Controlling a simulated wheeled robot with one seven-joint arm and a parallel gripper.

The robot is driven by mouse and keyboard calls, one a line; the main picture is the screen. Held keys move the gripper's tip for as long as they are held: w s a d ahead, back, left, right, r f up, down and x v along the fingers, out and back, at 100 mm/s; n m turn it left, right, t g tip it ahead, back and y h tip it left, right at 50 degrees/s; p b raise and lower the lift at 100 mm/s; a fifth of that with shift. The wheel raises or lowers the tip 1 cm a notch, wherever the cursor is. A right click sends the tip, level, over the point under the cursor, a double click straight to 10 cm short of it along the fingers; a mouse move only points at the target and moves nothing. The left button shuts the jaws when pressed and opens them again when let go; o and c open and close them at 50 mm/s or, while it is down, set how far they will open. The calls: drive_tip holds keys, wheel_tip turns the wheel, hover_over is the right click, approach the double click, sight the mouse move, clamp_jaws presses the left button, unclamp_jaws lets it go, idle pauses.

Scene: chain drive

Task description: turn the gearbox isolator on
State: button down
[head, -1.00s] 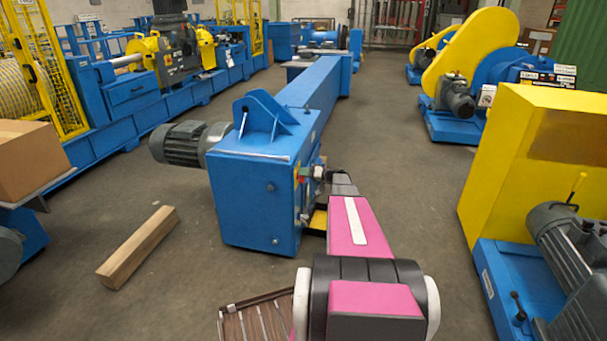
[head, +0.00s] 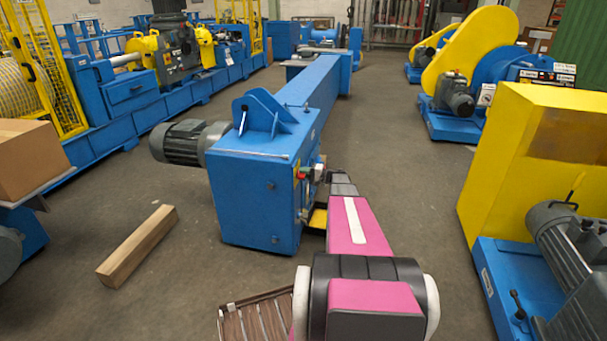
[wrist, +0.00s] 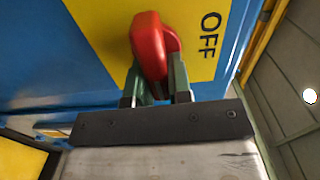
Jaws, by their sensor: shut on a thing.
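The isolator's red handle (wrist: 149,45) stands on a yellow plate (wrist: 105,30) with the word OFF (wrist: 210,35) printed to the right of the handle in the wrist view. My gripper (wrist: 159,78) is shut on the red handle, with a dark green finger on each side of its lower part. In the head view, the plate is on the right side of the blue gearbox housing (head: 250,200). My arm reaches that side from the front right, and its fingers are hard to make out there. Any other marking on the plate is not visible.
A grey motor (head: 180,143) sticks out of the housing's left side. A wooden beam (head: 138,245) lies on the floor at left. A yellow guard (head: 510,170) on a blue base stands at right. A slatted wooden thing (head: 258,320) is at bottom centre.

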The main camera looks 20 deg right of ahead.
idle(0.5)
drive_tip(key=c, duration=1)
unclamp_jaws()
drive_tip(key=shift+c, duration=0.2)
drive_tip(key=v, duration=1.1)
